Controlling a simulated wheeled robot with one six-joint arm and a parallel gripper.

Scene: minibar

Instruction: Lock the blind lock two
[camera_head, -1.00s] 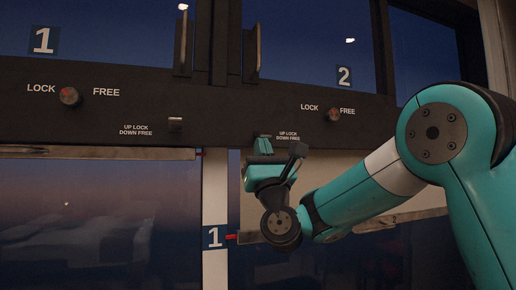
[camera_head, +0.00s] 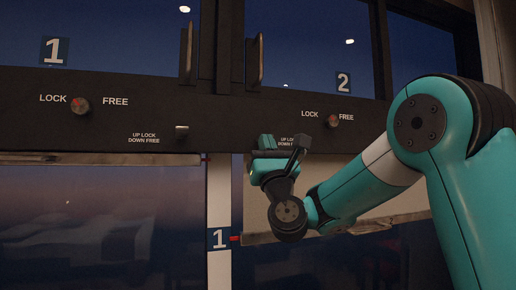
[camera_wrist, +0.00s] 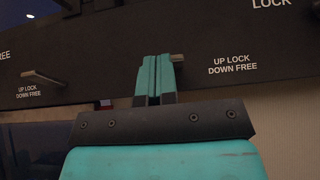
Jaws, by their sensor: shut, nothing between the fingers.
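The blind lock two is a small lever (camera_wrist: 177,57) on the dark panel, beside the right "UP LOCK DOWN FREE" label. In the wrist view only its end shows, just right of my fingertips and partly hidden behind them. In the head view my gripper (camera_head: 267,143) covers it. My gripper (camera_wrist: 153,78) is shut and empty, pointing up at the panel right by the lever. I cannot tell whether the fingers touch the lever, or whether it is up or down.
Blind lock one (camera_head: 182,132) is a similar lever to the left. Red-marked knobs, knob one (camera_head: 81,105) and knob two (camera_head: 333,120), sit on the panel. Window handles (camera_head: 255,62) stick out above. A white post (camera_head: 219,200) stands below, left of my gripper.

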